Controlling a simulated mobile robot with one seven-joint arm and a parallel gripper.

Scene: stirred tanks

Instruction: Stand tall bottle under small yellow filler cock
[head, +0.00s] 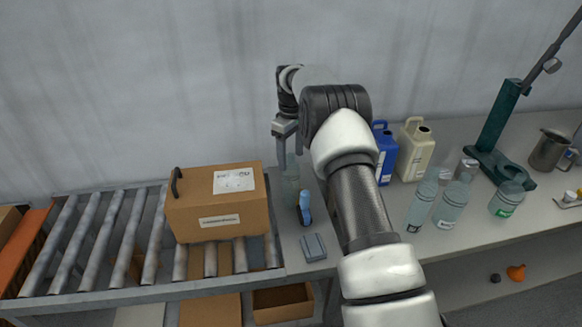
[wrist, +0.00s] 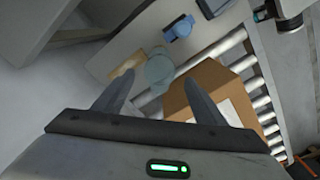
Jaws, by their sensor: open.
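My gripper (head: 285,150) is open and points down at the left end of the bench. A clear bottle (head: 290,188) stands upright below it; in the wrist view the bottle (wrist: 160,68) shows from above, just past the gap between the open fingertips (wrist: 157,92). I cannot tell whether the fingers are around it. Three other clear bottles stand right of my arm: a slim one (head: 421,208), a wider one (head: 451,207) and a short one with a green label (head: 506,200). I cannot make out the small yellow filler cock in either view.
A cardboard box (head: 219,205) sits on the roller conveyor (head: 97,232), close left of the bottle. A blue-and-black item (head: 304,208) and a grey block (head: 314,247) lie near it. Blue (head: 385,155) and cream (head: 413,152) jugs and a green stand (head: 494,135) are at right.

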